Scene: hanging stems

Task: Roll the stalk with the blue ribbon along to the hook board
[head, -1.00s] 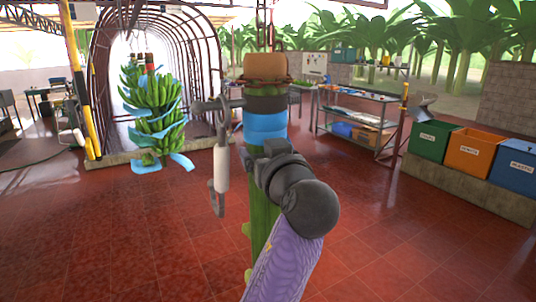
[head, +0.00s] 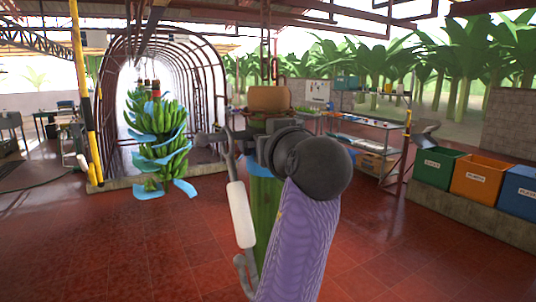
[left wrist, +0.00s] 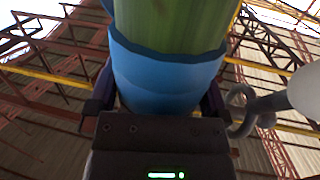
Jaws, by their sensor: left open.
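The green stalk (head: 266,215) hangs close in front of me. The blue ribbon (head: 262,165) wraps it and fills the middle of the left wrist view (left wrist: 165,85). My purple forearm hides part of the stalk. A white-handled metal hook (head: 241,214) hangs just left of the stalk. My right gripper is not in view.
A banana bunch with blue sheets (head: 158,140) hangs at left before a hooped tunnel. A pale board with small dark marks (head: 318,94) stands behind; I cannot tell if it is the hook board. Bins (head: 478,175) and a metal rack (head: 365,123) are at right. Red floor is clear between.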

